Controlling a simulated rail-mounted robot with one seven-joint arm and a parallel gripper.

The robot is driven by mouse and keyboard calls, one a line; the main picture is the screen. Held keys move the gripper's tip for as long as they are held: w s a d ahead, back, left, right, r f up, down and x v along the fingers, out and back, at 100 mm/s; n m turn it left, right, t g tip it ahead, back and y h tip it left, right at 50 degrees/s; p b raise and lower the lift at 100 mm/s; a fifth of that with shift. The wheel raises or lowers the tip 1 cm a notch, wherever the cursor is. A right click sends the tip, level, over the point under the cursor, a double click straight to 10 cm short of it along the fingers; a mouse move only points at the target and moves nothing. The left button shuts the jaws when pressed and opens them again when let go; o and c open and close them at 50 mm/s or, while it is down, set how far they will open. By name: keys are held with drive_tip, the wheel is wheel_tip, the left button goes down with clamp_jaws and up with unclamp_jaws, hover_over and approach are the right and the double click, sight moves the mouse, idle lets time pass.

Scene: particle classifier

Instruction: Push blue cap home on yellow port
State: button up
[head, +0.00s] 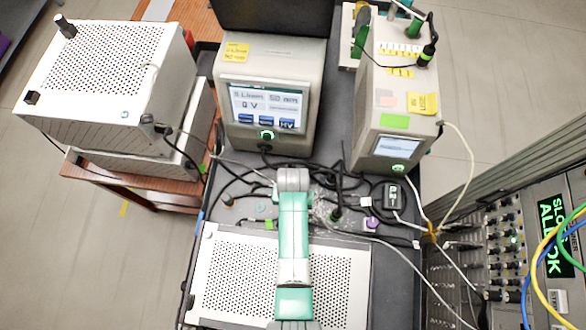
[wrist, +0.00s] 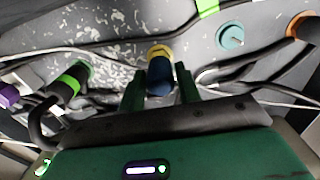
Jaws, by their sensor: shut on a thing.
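In the wrist view my gripper (wrist: 160,78) has its two green fingers on either side of a dark blue cap (wrist: 158,82) and is shut on it. The cap's far end meets the yellow port (wrist: 160,51), whose rim shows just beyond it. I cannot tell how deep the cap sits on the port. In the head view my green and white arm reaches over the perforated white box toward the panel, and it hides the cap and the port.
In the wrist view a teal port (wrist: 230,38) and an orange port (wrist: 297,26) lie to the right. A green-banded black connector (wrist: 68,84) and a purple one (wrist: 9,95) lie left. Loose cables cross the panel. A screened instrument (head: 268,95) stands behind in the head view.

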drive_tip(key=shift+f+b, duration=0.65)
drive_tip(key=shift+f, duration=0.25)
drive_tip(key=o, duration=1.1)
drive_tip(key=shift+c, duration=0.2)
wheel_tip(320, 180, up, 8)
drive_tip(key=shift+f+p, duration=0.1)
drive_tip(key=shift+p, duration=0.7)
